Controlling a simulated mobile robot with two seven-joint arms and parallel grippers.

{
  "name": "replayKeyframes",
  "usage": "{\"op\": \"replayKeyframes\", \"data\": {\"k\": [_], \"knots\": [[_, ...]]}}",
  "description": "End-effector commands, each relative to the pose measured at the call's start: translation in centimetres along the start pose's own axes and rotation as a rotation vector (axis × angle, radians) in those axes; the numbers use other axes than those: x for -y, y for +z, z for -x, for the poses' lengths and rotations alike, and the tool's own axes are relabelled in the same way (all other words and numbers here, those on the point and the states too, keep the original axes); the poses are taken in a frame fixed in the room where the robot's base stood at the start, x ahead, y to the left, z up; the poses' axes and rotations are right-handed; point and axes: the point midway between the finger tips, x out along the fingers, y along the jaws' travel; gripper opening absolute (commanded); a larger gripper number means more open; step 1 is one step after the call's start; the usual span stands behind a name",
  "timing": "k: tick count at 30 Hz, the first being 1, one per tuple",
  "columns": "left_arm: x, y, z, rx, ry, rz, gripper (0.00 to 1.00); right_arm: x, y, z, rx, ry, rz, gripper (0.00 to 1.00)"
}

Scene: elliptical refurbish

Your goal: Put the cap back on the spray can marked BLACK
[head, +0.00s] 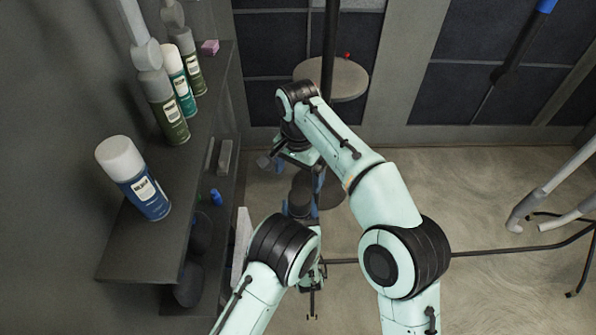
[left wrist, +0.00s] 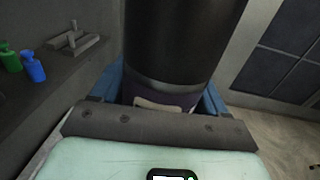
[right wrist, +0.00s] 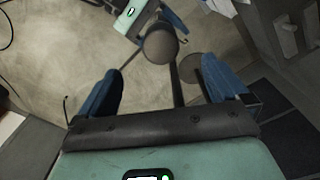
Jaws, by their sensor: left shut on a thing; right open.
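My left gripper (head: 300,207) is shut on a dark purple spray can (left wrist: 165,101). Its blue fingers grip the body, and a pale label shows only in part, so no word is readable. A wide black cap (left wrist: 182,40) sits over the top of this can, with its lower rim just above the label in the left wrist view. The cap's round dark top shows in the right wrist view (right wrist: 160,46). My right gripper (right wrist: 160,72) is open and empty. It is above and near the capped can, and its fingers do not appear to touch it.
A shelf (head: 150,235) on the left bears a blue can with white cap (head: 148,196), other capped cans and a pink block (head: 209,47). A lower shelf holds a small blue bottle (head: 216,197).

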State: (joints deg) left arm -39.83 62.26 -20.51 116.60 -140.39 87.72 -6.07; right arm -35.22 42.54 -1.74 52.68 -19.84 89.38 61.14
Motion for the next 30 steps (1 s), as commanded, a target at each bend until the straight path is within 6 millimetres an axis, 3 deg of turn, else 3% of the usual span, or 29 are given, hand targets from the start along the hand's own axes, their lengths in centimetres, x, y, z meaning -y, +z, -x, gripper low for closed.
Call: {"op": "replayKeyframes", "data": {"k": [17,20,24,26,29,30], "knots": [[0.0,0.1,0.0,0.003,0.0,0.001,0.19,0.0,-0.2,0.0,0.005,-0.017,0.005,1.0],[0.0,0.1,0.0,0.003,0.0,0.001,0.19,0.1,-1.1,0.0,0.021,-0.094,0.029,1.0],[0.0,0.1,0.0,0.003,0.0,0.001,0.19,0.0,-3.8,-0.2,0.031,-0.3,0.086,1.0],[0.0,0.1,0.0,0.003,0.0,0.001,0.19,-0.5,-5.5,-1.5,0.022,-0.377,0.104,1.0],[0.0,0.1,0.0,0.003,0.0,0.001,0.19,-2.9,-8.1,-7.4,0.008,-0.426,0.107,1.0],[0.0,0.1,0.0,0.003,0.0,0.001,0.19,-4.3,-8.8,-10.6,0.008,-0.419,0.103,1.0]]}}
